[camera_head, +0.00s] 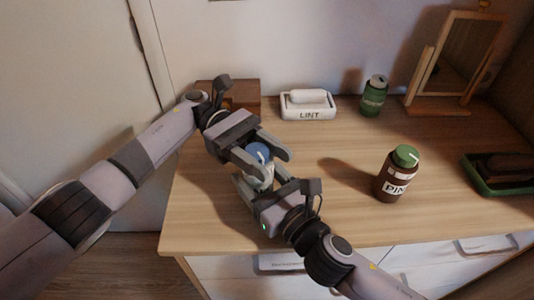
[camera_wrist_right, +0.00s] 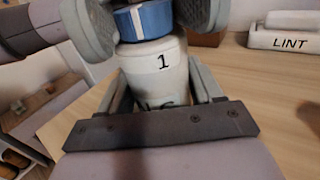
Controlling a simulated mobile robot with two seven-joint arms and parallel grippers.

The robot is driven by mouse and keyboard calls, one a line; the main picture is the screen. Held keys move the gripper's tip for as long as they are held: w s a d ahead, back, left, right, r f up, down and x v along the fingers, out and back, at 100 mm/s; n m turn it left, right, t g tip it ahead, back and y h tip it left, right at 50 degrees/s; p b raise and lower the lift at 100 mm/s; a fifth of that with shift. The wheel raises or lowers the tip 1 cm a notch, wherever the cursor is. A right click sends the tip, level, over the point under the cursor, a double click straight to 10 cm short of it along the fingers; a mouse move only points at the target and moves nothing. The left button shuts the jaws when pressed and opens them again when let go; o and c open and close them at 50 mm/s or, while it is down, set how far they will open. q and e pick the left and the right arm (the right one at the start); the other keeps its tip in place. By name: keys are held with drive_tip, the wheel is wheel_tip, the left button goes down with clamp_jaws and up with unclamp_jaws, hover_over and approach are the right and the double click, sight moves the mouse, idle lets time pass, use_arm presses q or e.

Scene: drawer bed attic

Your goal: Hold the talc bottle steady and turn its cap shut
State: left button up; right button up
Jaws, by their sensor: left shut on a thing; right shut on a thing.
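The talc bottle (camera_head: 262,173) is pale and stands upright near the left side of the wooden dresser top, mostly hidden by my grippers. In the right wrist view the bottle (camera_wrist_right: 158,68) shows a "1" and part of a lower label. Its blue cap (camera_head: 258,151) with a white stripe sits on top; it also shows in the right wrist view (camera_wrist_right: 146,20). My left gripper (camera_head: 268,160) is shut on the cap, a finger on each side. My right gripper (camera_head: 258,183) is shut on the bottle's body below it.
A white LINT dish (camera_head: 308,108), a green can (camera_head: 374,96) and a mirror (camera_head: 457,60) stand at the back. A brown bottle with a green cap (camera_head: 397,176) stands right of my grippers. A green tray (camera_head: 484,184) lies far right. A wooden box (camera_head: 247,92) is behind my left gripper.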

sight(264, 158)
use_arm(q)
drive_tip(key=shift+a+m+g+y, duration=0.15)
drive_tip(key=shift+m+g+y, duration=0.45)
drive_tip(key=shift+y, duration=0.2)
drive_tip(key=o, duration=1)
drive_tip(key=shift+s, duration=0.1)
wheel_tip(264, 158, up, 10)
